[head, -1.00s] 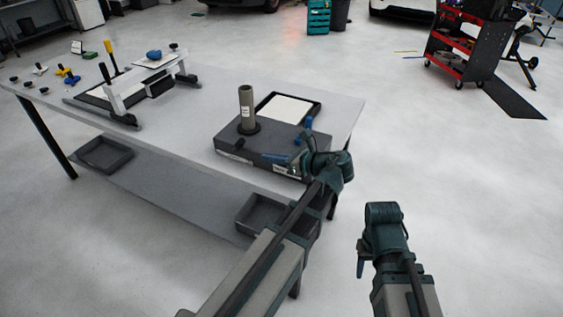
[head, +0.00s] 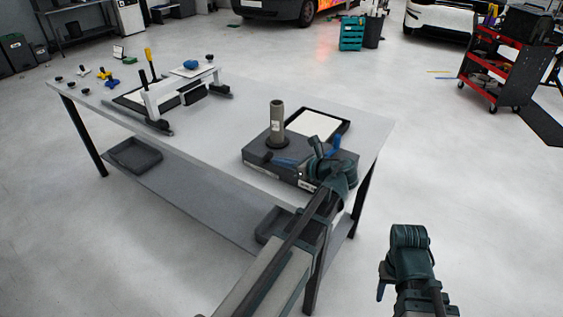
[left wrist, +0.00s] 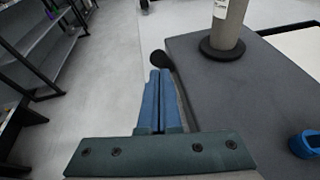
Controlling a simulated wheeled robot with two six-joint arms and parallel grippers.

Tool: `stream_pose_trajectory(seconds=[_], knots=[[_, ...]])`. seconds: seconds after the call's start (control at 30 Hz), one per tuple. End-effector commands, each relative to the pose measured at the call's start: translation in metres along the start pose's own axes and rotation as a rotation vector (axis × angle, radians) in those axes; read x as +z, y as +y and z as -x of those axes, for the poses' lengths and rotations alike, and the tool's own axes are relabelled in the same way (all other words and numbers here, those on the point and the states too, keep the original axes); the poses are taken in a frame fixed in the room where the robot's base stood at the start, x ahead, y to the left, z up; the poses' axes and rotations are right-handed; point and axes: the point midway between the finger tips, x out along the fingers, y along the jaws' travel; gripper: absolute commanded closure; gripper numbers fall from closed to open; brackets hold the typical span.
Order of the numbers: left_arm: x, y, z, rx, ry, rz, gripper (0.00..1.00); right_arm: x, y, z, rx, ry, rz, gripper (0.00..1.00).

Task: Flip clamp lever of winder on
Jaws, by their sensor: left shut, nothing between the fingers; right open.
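The winder (head: 258,150) is a dark grey box on the table, with an upright grey tube (head: 277,122) that also shows in the left wrist view (left wrist: 226,22). A black ball knob (left wrist: 161,58), apparently the clamp lever's end, shows beside the winder's edge in the left wrist view; its shaft is mostly hidden. My left gripper (head: 280,162) has its blue fingers together and empty. In the left wrist view the fingertips (left wrist: 159,72) are just below the knob; I cannot tell whether they touch it. My right gripper (head: 382,284) hangs off the table at the lower right, its fingers partly hidden.
A blue part (head: 335,141) stands at the winder's right side; a blue ring (left wrist: 305,143) shows in the left wrist view. A black-framed white panel (head: 318,123) lies behind the tube. A clamp frame (head: 180,98) stands farther left on the table (head: 222,140).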

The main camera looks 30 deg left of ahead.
Motion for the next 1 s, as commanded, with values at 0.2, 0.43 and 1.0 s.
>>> stream_pose_trajectory(seconds=[0.2,0.43,1.0], knots=[[0.009,0.001,-0.001,-0.004,0.045,0.004,1.0,0.001,0.002,0.018,0.0,0.0,0.0,0.5],[0.019,0.003,-0.004,-0.009,0.101,0.011,1.0,0.002,0.004,0.037,0.0,0.0,0.0,0.5],[0.069,0.011,-0.039,-0.055,0.549,0.065,1.0,0.009,0.014,0.151,0.0,0.0,0.0,0.5]])
